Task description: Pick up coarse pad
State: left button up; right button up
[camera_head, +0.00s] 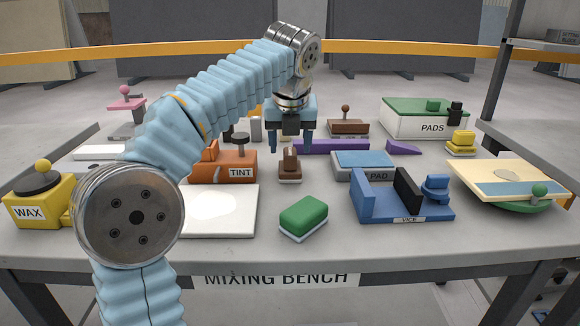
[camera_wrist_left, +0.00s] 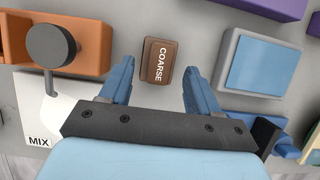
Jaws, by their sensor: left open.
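My left gripper (camera_head: 290,149) is open, points down and hovers just above the pad. In the wrist view its two blue fingers (camera_wrist_left: 159,68) appear on either side of the pad, with gaps to both sides. Nothing is held. My right gripper is not in view.
The orange TINT holder (camera_head: 235,165) stands left of the pad, the blue-topped PAD block (camera_head: 363,160) right. A green-topped sponge (camera_head: 303,214) and blue vice (camera_head: 410,208) lie nearer. A purple bar (camera_head: 340,147) lies behind. A white MIX plate (camera_head: 235,225) is front left.

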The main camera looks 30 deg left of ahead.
aim_at(290, 152)
pick_arm(q)
jog(key=x, duration=0.3)
jog(key=shift+w+a+f, duration=0.1)
jog(key=shift+w+f, duration=0.05)
jog(key=shift+f, duration=0.15)
jog(key=shift+c, duration=0.3)
jog(key=c, duration=1)
jog(key=shift+c, duration=0.2)
jog(key=shift+r, duration=0.1)
